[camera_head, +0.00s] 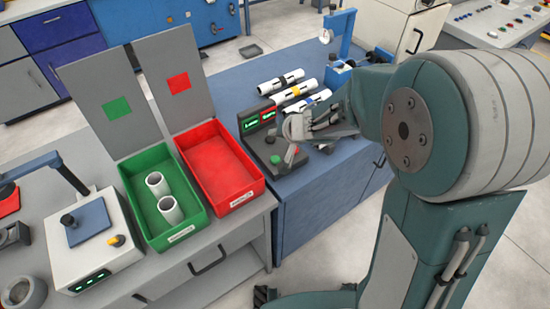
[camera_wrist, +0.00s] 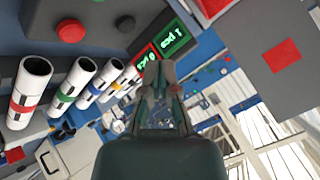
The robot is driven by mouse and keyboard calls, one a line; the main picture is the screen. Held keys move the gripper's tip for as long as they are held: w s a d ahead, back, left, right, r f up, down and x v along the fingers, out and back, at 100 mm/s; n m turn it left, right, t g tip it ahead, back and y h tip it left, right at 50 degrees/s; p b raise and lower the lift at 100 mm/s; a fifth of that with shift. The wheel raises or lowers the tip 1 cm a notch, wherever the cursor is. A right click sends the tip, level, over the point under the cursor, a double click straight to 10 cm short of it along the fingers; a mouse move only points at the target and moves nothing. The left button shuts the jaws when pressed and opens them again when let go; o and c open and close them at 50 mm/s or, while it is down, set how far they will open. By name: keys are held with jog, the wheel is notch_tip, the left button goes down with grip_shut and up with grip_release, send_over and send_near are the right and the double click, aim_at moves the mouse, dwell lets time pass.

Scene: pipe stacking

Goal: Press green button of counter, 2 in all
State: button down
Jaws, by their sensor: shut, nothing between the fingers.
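In the wrist view my gripper (camera_wrist: 160,72) points toward the displays (camera_wrist: 174,40). That view also shows the counter's red button (camera_wrist: 72,30) and a black knob (camera_wrist: 125,23); the green button is out of that view. The display digits are unreadable.
Several white banded pipes (camera_head: 281,82) lie behind the counter, also seen in the wrist view (camera_wrist: 30,92). A green crate (camera_head: 133,190) holds two upright white pipes. An empty red crate (camera_head: 222,165) stands between it and the counter. A white device (camera_head: 90,255) stands at left.

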aim_at(272, 156)
jog(key=shift+r, duration=0.4)
jog(key=shift+f, duration=4.45)
jog(key=shift+d+f, duration=0.1)
jog(key=shift+f, duration=0.2)
jog(key=shift+f, duration=0.45)
jog(key=shift+r, duration=0.85)
